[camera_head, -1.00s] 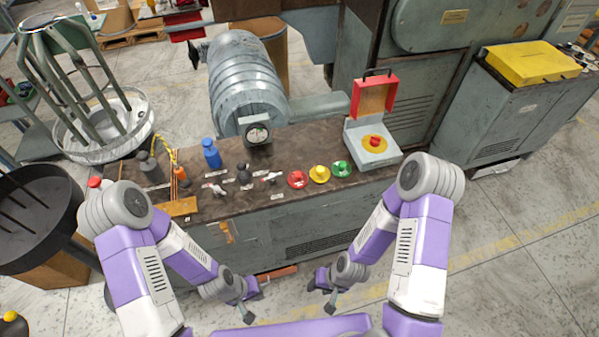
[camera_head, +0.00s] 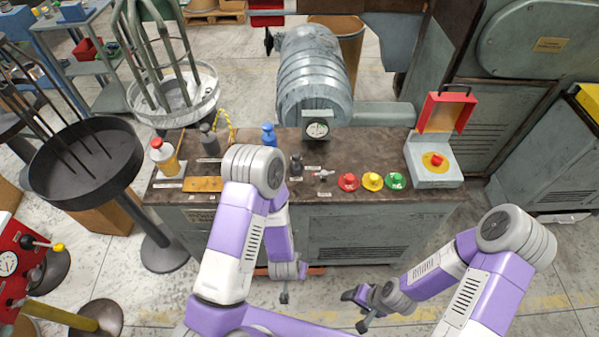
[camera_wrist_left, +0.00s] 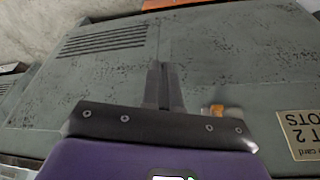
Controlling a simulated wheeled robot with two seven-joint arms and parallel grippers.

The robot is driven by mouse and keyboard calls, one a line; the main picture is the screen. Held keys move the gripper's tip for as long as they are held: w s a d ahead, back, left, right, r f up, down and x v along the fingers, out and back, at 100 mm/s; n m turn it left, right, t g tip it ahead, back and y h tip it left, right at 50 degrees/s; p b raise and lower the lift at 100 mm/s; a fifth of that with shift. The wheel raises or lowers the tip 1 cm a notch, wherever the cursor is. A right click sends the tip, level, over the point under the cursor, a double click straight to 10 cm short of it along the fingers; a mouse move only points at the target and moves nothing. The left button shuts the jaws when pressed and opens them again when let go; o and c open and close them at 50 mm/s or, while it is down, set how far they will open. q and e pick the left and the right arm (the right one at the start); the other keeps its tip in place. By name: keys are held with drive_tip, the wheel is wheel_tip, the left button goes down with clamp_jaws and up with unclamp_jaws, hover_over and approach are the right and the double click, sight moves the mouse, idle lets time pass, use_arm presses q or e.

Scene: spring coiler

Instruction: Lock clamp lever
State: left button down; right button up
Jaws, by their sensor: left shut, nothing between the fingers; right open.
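I cannot tell for certain which handle is the clamp lever. A small dark lever or knob (camera_head: 296,166) stands on the bench top, with a small metal and red switch (camera_head: 322,175) beside it. My left gripper (camera_head: 284,297) hangs low in front of the bench, apart from these controls; my left arm hides part of the bench top. In the left wrist view its closed fingers (camera_wrist_left: 164,86) are empty before the grey cabinet front. My right gripper (camera_head: 355,311) is open and empty, low in front of the bench to the right.
The bench (camera_head: 350,213) carries red (camera_head: 348,182), yellow (camera_head: 372,181) and green (camera_head: 396,181) buttons and a lidded red stop-button box (camera_head: 433,172). A dark round stand (camera_head: 85,160) is left. A red panel (camera_head: 22,262) with a yellow-tipped lever is at lower left.

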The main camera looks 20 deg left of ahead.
sight(297, 161)
use_arm(q)
drive_tip(key=w+a+r+m+t+y+b, duration=0.1)
drive_tip(key=w+r+m+t+y, duration=0.1)
drive_tip(key=w+m+t+y, duration=0.3)
drive_tip(key=w+d+r+m+t+y+b, duration=0.1)
drive_tip(key=w+r+m+t+y, duration=0.1)
drive_tip(key=r, duration=0.6)
drive_tip(key=w+d+r+m+t+y+b, duration=0.2)
drive_tip(key=w+r+m+t, duration=0.1)
drive_tip(key=r+t, duration=0.4)
wheel_tip(297, 161, up, 2)
drive_tip(key=shift+m, duration=0.6)
drive_tip(key=shift+w, duration=0.1)
drive_tip(key=b+x, duration=0.1)
drive_tip(key=x, duration=1.3)
drive_tip(key=shift+a+r+b, duration=0.1)
drive_tip(key=shift+a+b, duration=0.1)
drive_tip(key=shift+b, duration=0.15)
